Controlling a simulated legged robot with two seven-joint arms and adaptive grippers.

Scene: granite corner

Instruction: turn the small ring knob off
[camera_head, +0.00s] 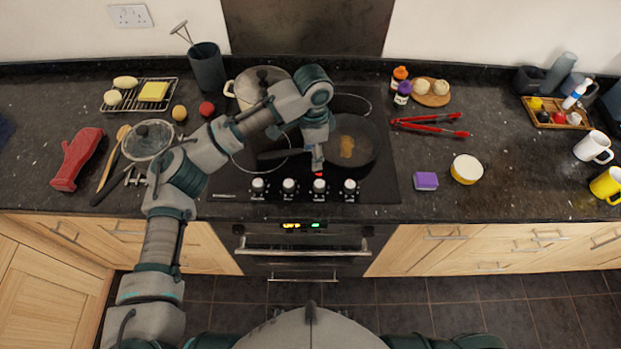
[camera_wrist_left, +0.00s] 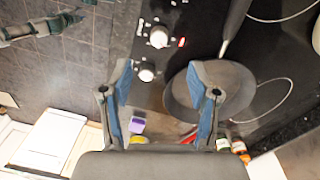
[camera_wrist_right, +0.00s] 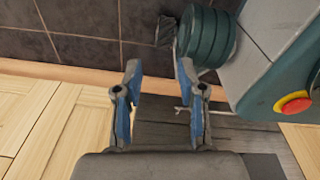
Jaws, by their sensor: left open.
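Several white-topped knobs stand in a row along the hob's front edge. The third knob from the left (camera_head: 320,186) has a lit red light behind it; this knob (camera_wrist_left: 158,37) and the light also show in the left wrist view. The rightmost knob (camera_head: 350,187) shows there too (camera_wrist_left: 147,72). Which knob is the small ring's cannot be read. My left gripper (camera_head: 318,163) is above the hob, just behind the third knob. Its fingers (camera_wrist_left: 160,75) are apart and empty, with the knobs beyond the tips. My right gripper (camera_wrist_right: 158,85) is open and empty, away from the hob.
A frying pan (camera_head: 361,151) with food sits on the right of the hob, close to my left gripper. A pot (camera_head: 244,91) stands at the back left. Red tongs (camera_head: 430,124) and a purple block (camera_head: 426,181) lie right of the hob. The oven display is lit.

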